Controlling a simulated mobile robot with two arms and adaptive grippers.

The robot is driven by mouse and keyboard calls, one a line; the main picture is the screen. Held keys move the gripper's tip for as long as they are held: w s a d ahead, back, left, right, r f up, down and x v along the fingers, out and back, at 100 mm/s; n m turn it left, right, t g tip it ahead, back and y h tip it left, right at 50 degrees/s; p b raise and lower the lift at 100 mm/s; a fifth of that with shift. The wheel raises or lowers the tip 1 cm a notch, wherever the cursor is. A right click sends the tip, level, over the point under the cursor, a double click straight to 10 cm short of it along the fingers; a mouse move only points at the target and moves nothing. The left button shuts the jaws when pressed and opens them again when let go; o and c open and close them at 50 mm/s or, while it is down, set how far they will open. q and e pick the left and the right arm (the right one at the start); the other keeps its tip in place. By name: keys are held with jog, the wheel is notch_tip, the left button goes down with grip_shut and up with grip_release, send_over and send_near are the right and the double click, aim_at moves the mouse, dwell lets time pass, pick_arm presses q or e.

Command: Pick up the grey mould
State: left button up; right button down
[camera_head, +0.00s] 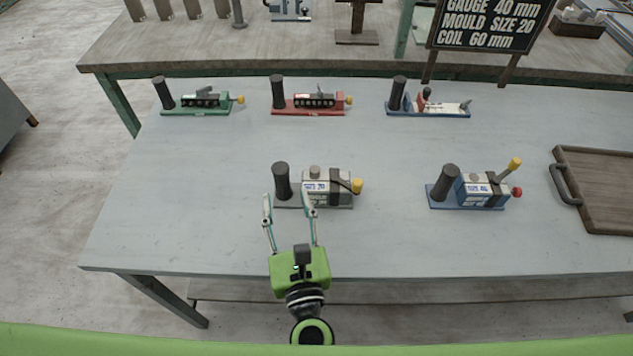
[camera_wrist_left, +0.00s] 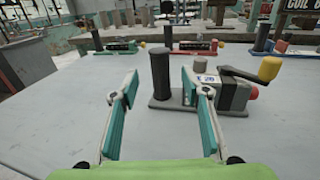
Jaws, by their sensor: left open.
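The grey mould (camera_head: 322,186) stands upright near the front middle of the table. It has a grey base, a black upright handle, a grey body with a white label and a crank with a yellow knob. My left gripper (camera_head: 288,197) is open, its two fingers pointing at the black handle end of the mould. In the left wrist view the open left gripper (camera_wrist_left: 157,88) has the black handle (camera_wrist_left: 161,75) showing between its fingers, beyond the tips. The right finger covers part of the mould's base. I cannot tell whether the fingertips touch it. My right gripper is not seen.
A blue mould (camera_head: 481,189) stands to the right on the table (camera_head: 200,220). Green (camera_head: 196,106), red (camera_head: 308,107) and blue-white (camera_head: 430,108) devices stand along the back. A brown tray (camera_head: 598,225) lies at the right edge. A black sign (camera_head: 490,22) stands behind. The front left tabletop is clear.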

aim_at(283, 180)
pick_arm(q)
jog(key=shift+w+a, duration=0.15)
jog(key=shift+w, duration=0.55)
jog(key=shift+w+a, duration=0.1)
jog(key=shift+w, duration=0.2)
jog(key=p+x, duration=0.1)
jog(key=x, duration=0.4)
jog(key=shift+p, duration=0.3)
jog(key=shift+w+a, duration=0.1)
jog(key=shift+w, duration=0.2)
jog(key=shift+c, duration=1)
grip_shut()
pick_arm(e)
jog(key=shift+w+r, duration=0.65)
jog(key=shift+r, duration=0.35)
